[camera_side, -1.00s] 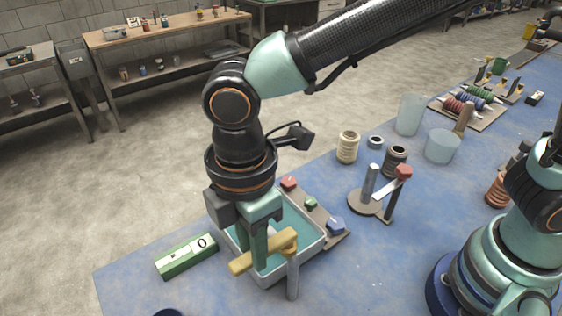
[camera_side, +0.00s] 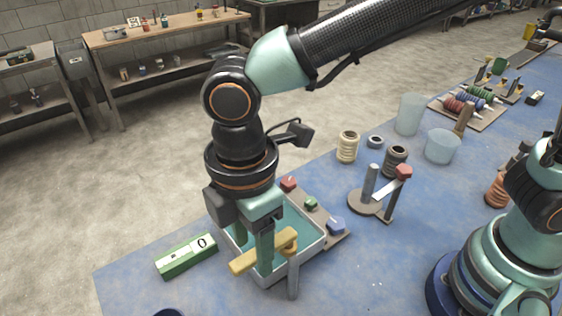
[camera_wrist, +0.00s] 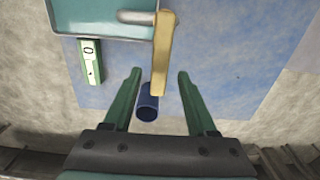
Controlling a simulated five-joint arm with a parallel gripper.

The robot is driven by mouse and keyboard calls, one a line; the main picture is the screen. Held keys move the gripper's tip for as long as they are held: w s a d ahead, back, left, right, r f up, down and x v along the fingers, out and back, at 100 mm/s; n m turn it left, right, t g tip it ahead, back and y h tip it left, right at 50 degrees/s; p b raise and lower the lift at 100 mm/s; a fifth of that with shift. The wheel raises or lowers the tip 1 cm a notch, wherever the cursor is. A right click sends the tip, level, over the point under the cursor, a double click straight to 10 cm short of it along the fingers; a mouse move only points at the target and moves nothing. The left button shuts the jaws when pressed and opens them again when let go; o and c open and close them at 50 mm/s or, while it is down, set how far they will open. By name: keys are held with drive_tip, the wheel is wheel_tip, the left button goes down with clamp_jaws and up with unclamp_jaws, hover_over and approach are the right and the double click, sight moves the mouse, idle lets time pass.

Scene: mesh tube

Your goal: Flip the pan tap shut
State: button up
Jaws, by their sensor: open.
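The pan tap has a yellow lever (camera_side: 258,253) on a grey post (camera_side: 293,278) at the near side of a pan (camera_side: 312,246) with a teal inside. The lever lies across the pan's near left part in the side view. In the wrist view, the lever (camera_wrist: 165,48) runs from the pan's edge (camera_wrist: 100,38) toward me, its free end in the gap between my fingers as seen. My gripper (camera_side: 253,268) points down, open and empty. One finger passes behind the lever in the side view; I cannot tell whether they touch. My gripper (camera_wrist: 160,72) also shows in the wrist view.
A green level-like block (camera_side: 187,256) lies left of the pan. A dark blue cup (camera_wrist: 148,102) stands near the lever's free end. A strip with colored knobs (camera_side: 311,204) runs along the pan's far right. A stand with a red knob (camera_side: 403,172) stands further right.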

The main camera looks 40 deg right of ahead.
sight(253, 255)
wheel_tip(253, 255, up, 12)
idle(0.4)
drive_tip(key=shift+f, duration=0.15)
drive_tip(key=w+d+m+t, duration=0.1)
drive_tip(key=w+d+m, duration=0.15)
drive_tip(key=d, duration=0.35)
drive_tip(key=w+d+m+t+y, duration=0.1)
drive_tip(key=w+d+m, duration=0.1)
drive_tip(key=d+m, duration=0.3)
drive_tip(key=w+d+m+t, duration=0.1)
drive_tip(key=w+d+m, duration=0.1)
drive_tip(key=d, duration=0.4)
drive_tip(key=s+d+f+m+t, duration=0.1)
drive_tip(key=d+f+m, duration=0.1)
drive_tip(key=d+m, duration=0.2)
drive_tip(key=s+d+f+m+t+h, duration=0.1)
drive_tip(key=d+m, duration=0.3)
drive_tip(key=d, duration=0.6)
drive_tip(key=shift+f+m+t, duration=0.3)
drive_tip(key=shift+f+m, duration=0.05)
drive_tip(key=shift+f, duration=0.05)
